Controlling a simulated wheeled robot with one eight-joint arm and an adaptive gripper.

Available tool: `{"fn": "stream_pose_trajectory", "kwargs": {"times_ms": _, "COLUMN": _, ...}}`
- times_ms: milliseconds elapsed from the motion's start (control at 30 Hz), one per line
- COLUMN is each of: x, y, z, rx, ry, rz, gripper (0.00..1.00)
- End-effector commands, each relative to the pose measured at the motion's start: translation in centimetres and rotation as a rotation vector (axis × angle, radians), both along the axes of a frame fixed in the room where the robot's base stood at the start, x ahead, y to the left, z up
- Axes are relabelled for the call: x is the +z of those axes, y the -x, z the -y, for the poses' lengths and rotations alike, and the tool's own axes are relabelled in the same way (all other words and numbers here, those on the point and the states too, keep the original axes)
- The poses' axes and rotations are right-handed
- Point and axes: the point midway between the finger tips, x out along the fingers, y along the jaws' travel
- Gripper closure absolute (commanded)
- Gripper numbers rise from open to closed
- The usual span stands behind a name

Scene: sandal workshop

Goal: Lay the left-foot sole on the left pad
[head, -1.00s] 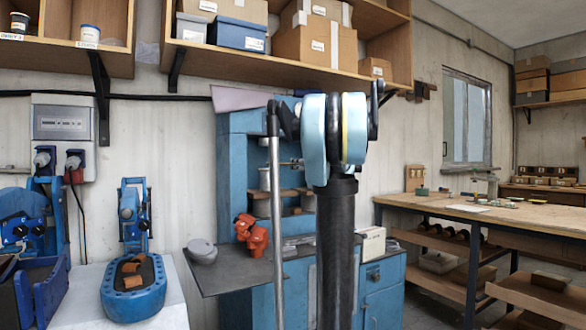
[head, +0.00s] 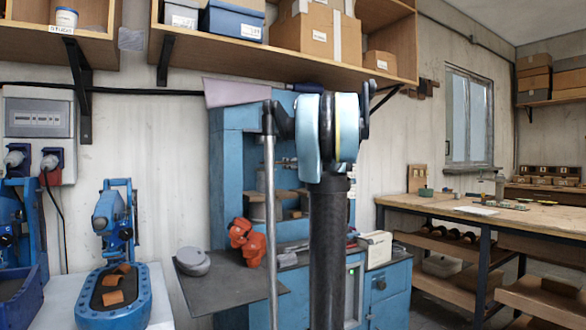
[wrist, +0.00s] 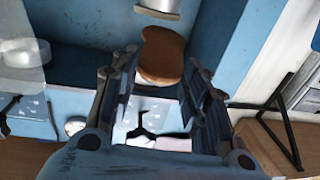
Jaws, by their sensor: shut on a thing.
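A brown sole (wrist: 162,57) with a paler edge shows in the wrist view between the fingertips of my gripper (wrist: 161,82). My gripper is shut on it; I cannot tell which foot it is for. In the head view my arm stands in the middle, and the gripper and sole are not visible. A blue stand with a dark oval pad (head: 93,294) is at the lower left, with brown pieces (head: 114,297) on it. I cannot tell whether this is the left pad.
A blue cabinet (head: 228,150) stands behind my arm. A grey side shelf (head: 232,291) holds a grey round object (head: 192,262) and an orange tool (head: 247,243). A wooden workbench (head: 520,218) is at right. Wall shelves with boxes (head: 235,25) hang above.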

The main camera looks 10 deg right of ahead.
Motion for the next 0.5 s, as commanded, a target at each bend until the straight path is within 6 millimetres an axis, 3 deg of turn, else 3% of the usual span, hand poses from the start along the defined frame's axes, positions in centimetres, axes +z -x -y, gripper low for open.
{"fn": "stream_pose_trajectory", "kwargs": {"times_ms": 500, "x": -0.3, "y": -4.0, "z": -1.1, "rx": -0.003, "ry": 0.0, "rz": 0.0, "gripper": 0.73}}
